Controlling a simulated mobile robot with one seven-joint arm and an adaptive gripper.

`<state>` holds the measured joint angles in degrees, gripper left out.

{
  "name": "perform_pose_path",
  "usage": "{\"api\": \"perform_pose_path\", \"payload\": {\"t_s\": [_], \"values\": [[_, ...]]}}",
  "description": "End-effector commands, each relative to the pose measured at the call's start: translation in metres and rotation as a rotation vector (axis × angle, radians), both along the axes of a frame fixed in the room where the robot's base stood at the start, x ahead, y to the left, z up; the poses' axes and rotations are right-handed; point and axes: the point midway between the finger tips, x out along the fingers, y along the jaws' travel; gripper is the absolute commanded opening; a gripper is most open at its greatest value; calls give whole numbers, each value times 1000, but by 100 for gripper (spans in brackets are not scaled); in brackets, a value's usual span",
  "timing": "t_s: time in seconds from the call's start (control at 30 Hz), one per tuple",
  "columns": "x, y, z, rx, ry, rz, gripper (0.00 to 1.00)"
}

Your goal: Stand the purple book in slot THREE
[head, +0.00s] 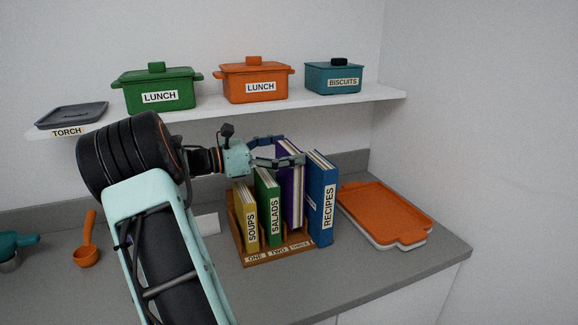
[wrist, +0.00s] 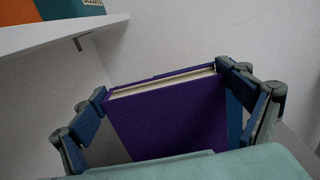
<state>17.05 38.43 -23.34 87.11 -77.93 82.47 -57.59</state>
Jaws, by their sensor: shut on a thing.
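The purple book (head: 289,185) is upright or nearly so in the wooden rack's third place, behind the label THREE (head: 300,245). Its top is higher than the neighbouring books, and its lower end is partly hidden, so I cannot tell whether it touches the rack floor. My gripper (head: 280,152) reaches in from the left and is shut on the book's upper part, one finger at each side edge. In the wrist view the purple cover (wrist: 170,115) fills the space between the fingers. The rack (head: 262,261) also has labels ONE and TWO.
The yellow SOUPS book (head: 246,215) and green SALADS book (head: 268,207) stand left of the purple one. The blue RECIPES book (head: 322,200) stands close on its right. Orange tray (head: 385,212) lies further right. A shelf (head: 210,112) with pots is above.

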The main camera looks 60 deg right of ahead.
Motion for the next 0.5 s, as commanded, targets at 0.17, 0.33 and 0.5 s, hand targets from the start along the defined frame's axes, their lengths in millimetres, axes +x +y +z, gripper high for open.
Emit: {"api": "perform_pose_path", "payload": {"t_s": [0.17, 0.33, 0.5], "values": [[-1, 0, -22, 1, 4, -1, 42], [-1, 0, -43, 0, 3, -1, 42], [0, 0, -43, -1, 1, -1, 42]]}}
